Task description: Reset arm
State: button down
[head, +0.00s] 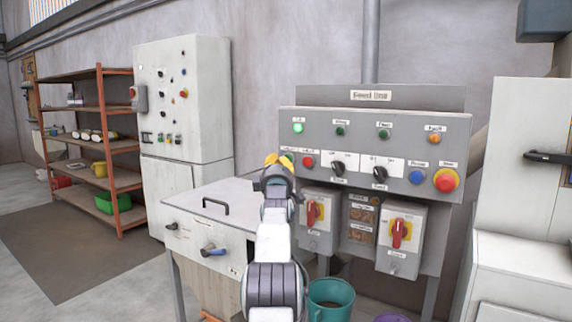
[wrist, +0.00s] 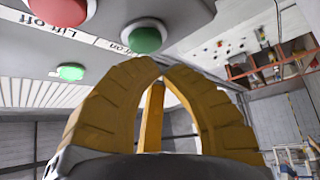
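My gripper (head: 278,159) has yellow ribbed fingers and is raised in front of the left part of the grey control panel (head: 425,128) in the head view. In the wrist view the fingers (wrist: 160,68) curve inward and their tips meet, with nothing between them. A green button (wrist: 147,36) and a red button (wrist: 62,10) on the panel are close by in the wrist view. A lit green lamp (wrist: 71,72) is also there. In the head view the arm covers part of the panel's left end. I cannot tell whether a finger touches a button.
Two switch boxes with red handles (head: 401,234) hang under the panel. A white table with a black handle (head: 215,206) stands left of my arm. A teal bucket (head: 331,299) is on the floor. A shelf (head: 101,140) and a tall cabinet (head: 184,100) stand further left.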

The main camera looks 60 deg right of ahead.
dwell(0.6)
jog(key=w+a+r+t+y+p, duration=0.15)
jog(key=w+a+y+p, duration=0.3)
jog(key=w+a, duration=0.65)
jog(key=a+f+y+p, duration=0.2)
jog(key=a+y+p, duration=0.35)
jog(key=a, duration=1.85)
jog(key=s+a+f+g+y+p, duration=0.25)
jog(key=s+a, duration=0.25)
jog(key=a, duration=0.4)
jog(key=s+a+f+g+y+p, duration=0.15)
jog(key=s+a+y, duration=0.35)
jog(key=a, duration=0.5)
jog(key=s+a+f+g+p, duration=0.1)
jog(key=s+a+f, duration=0.1)
jog(key=s, duration=0.5)
jog(key=s+a+f+g+y+p, duration=0.1)
jog(key=s+a+f+g, duration=0.1)
jog(key=s+a, duration=0.3)
jog(key=s+a+f+m+g+p, duration=0.1)
jog(key=s+a+f+g, duration=0.1)
jog(key=s, duration=0.7)
jog(key=shift+a+f, duration=0.7)
jog(key=shift+a, duration=0.25)
